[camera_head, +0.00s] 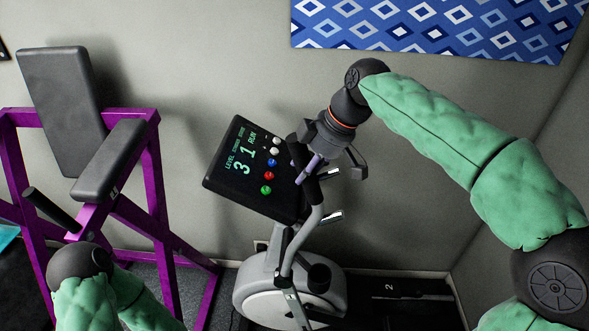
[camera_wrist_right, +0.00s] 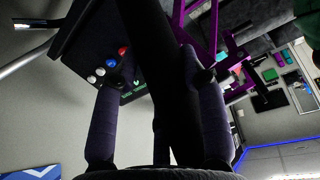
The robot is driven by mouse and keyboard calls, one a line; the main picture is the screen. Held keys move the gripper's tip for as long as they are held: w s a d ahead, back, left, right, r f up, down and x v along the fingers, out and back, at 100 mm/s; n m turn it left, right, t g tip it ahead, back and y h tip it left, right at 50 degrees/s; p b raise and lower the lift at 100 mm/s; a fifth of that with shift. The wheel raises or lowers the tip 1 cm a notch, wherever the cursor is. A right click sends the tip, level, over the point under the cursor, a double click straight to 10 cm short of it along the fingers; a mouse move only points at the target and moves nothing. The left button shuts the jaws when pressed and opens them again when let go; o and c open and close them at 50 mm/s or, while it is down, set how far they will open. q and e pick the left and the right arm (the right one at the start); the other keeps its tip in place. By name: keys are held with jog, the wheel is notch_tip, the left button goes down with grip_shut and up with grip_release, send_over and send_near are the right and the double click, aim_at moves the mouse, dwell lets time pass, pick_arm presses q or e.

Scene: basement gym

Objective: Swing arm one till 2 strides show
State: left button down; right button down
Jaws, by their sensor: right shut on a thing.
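An exercise machine with a tilted black console (camera_head: 215,176) stands in the middle of the head view. Its lit green display (camera_head: 243,155) reads 3, 1 and RUN; the small headings are hard to read, and the 1 seems to be under strides. My right gripper (camera_head: 309,168) is shut on the dark upper grip of a swing arm (camera_head: 313,218) right of the console. In the right wrist view, the dark bar (camera_wrist_right: 165,60) passes between the purple fingers. No number shows on the held arm. My left gripper is out of view.
Colored and white buttons (camera_head: 269,176) sit on the console close to my right gripper. A dark footplate marked 2 (camera_head: 390,288) lies low at the right. A purple-framed bench (camera_head: 152,190) stands at the left. A wall is close behind.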

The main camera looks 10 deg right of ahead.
jog(key=s+d+f+y+b, duration=0.1)
jog(key=d+f+b, duration=0.1)
jog(key=d, duration=0.4)
jog(key=s+d+f+y+b, duration=0.2)
jog(key=d+f+b, duration=0.1)
jog(key=d+b, duration=0.2)
jog(key=s+d+f+t+y+b, duration=0.1)
jog(key=d+b, duration=0.3)
jog(key=d, duration=0.5)
jog(key=shift+s+f+y, duration=0.3)
jog(key=shift+s+f, duration=0.4)
jog(key=shift+f, duration=0.05)
jog(key=shift+a, duration=0.15)
jog(key=c, duration=0.7)
grip_release()
jog(key=shift+r, duration=0.1)
jog(key=v, duration=1.2)
jog(key=shift+s, duration=0.1)
